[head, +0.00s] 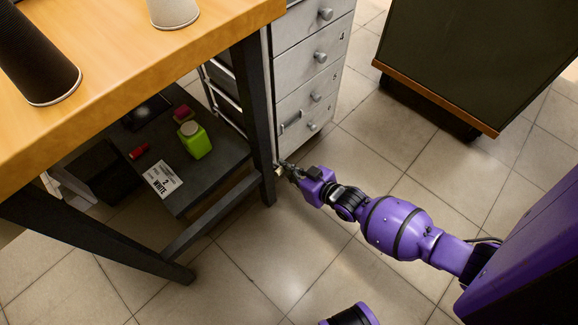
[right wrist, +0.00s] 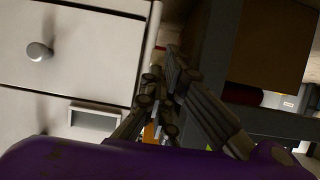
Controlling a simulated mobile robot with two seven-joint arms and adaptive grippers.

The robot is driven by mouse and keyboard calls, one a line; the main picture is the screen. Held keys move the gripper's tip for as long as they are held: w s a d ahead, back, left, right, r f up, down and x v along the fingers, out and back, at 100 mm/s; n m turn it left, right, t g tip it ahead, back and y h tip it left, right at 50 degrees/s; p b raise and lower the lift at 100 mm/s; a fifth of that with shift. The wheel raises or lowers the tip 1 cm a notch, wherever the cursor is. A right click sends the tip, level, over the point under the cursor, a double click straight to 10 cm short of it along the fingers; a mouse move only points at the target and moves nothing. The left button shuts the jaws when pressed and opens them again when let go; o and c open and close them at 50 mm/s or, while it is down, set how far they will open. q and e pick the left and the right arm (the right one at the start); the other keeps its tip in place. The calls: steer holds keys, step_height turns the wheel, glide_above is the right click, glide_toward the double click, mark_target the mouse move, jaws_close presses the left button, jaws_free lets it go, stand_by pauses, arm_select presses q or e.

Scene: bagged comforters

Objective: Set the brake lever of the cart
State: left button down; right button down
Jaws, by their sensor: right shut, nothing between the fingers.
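The white drawer cart (head: 310,62) stands beside the wooden table, with round knobs and numbers on its drawer fronts. Its drawer fronts (right wrist: 85,35) fill the left of the right wrist view. My right gripper (head: 282,167) is low by the cart's bottom corner, close to the dark table leg. The right wrist view shows its fingers (right wrist: 172,85) together, with nothing clearly held. A small orange piece (right wrist: 150,132) shows behind the fingers; I cannot tell whether it is the brake lever or whether the fingers touch it. My left gripper is out of view.
The wooden table (head: 110,60) has dark legs and a low shelf (head: 212,180) carrying a green jar (head: 195,140), a red item and a white label card (head: 163,179). A dark cabinet (head: 470,60) stands at the upper right. Tiled floor (head: 260,265) is open in front.

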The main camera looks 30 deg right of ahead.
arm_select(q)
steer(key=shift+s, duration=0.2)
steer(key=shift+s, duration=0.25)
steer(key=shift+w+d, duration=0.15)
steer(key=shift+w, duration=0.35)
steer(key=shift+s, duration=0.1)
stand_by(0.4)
